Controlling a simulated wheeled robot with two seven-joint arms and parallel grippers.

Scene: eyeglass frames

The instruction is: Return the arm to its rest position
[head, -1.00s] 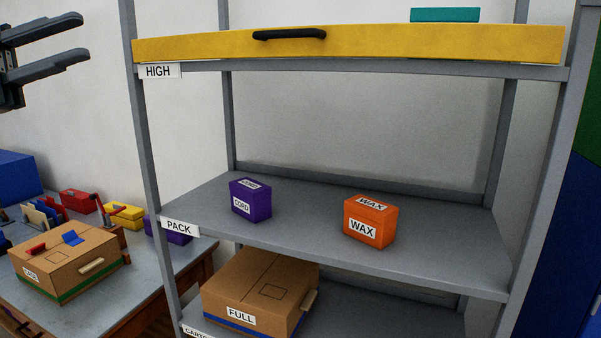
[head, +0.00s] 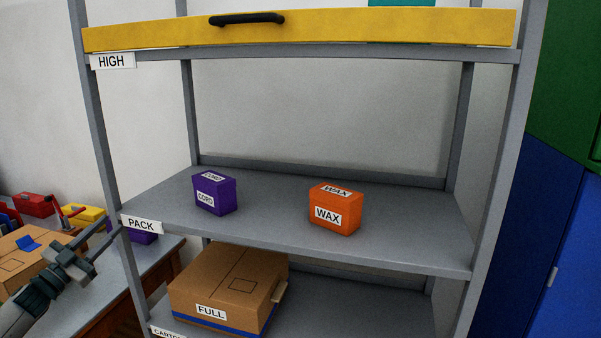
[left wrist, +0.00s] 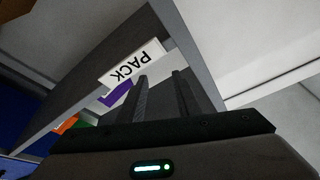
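My left gripper (head: 112,230) is at the lower left of the head view, in front of the shelf's left post and over the edge of the workbench. In the left wrist view its two fingers (left wrist: 160,76) stand apart with nothing between them, so it is open and empty. The PACK label (left wrist: 132,63) shows just beyond the fingers. My right gripper is in neither view.
The shelf unit (head: 300,235) holds a purple CORD box (head: 213,198) and an orange WAX box (head: 335,213), with a FULL carton (head: 225,290) below. A yellow drawer (head: 350,28) is on top. Left, the bench (head: 105,298) carries a cardboard case (head: 22,262).

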